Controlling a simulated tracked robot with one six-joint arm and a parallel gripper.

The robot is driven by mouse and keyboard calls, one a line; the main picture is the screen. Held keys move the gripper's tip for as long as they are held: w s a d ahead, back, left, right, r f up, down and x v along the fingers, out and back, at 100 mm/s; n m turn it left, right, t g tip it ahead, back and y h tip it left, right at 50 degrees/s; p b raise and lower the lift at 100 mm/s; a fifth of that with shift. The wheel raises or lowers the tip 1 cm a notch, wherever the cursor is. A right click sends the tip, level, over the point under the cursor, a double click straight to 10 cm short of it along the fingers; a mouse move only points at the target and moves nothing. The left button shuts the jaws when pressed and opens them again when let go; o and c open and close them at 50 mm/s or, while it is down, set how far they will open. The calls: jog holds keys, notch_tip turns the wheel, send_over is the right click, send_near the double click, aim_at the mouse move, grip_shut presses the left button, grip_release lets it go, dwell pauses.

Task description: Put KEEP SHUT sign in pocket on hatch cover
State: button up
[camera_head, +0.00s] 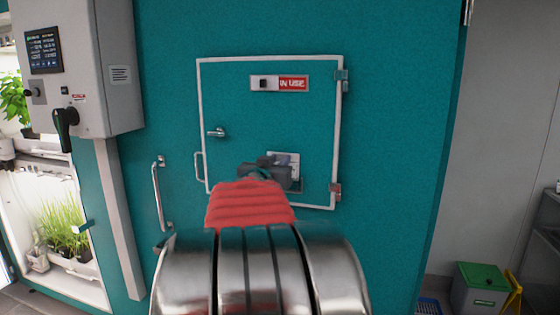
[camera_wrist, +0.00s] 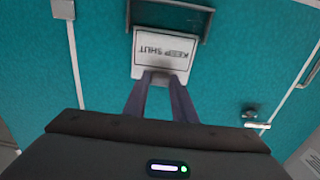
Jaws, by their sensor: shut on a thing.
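The white KEEP SHUT sign (camera_wrist: 166,50) is in my gripper (camera_wrist: 165,78), held by its near edge between the two fingers. Its lettering is upside down in the wrist view. The dark-framed pocket (camera_wrist: 208,22) is just beyond the sign's far edge. I cannot tell whether that edge is inside the pocket or only in front of it. In the head view, my gripper (camera_head: 264,168) is in front of the lower part of the teal hatch cover (camera_head: 265,115). The sign (camera_head: 291,160) shows partly behind it, and the pocket (camera_head: 296,186) is mostly hidden.
The hatch cover has a white frame, a latch handle (camera_head: 216,132), hinges at its right and an IN USE plate (camera_head: 279,84) above. A grey control box (camera_head: 95,90) and plant shelves are at the left. A green-lidded bin (camera_head: 482,285) stands at lower right.

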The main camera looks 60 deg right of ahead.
jog(key=shift+f, duration=1.45)
dwell(1.2)
jog(key=o, duration=1.2)
jog(key=shift+c, duration=0.2)
jog(key=s+a, duration=0.1)
jog(key=a, duration=0.6)
jog(key=shift+s+a, duration=0.2)
dwell(0.7)
jog(key=shift+w, duration=0.1)
dwell(0.4)
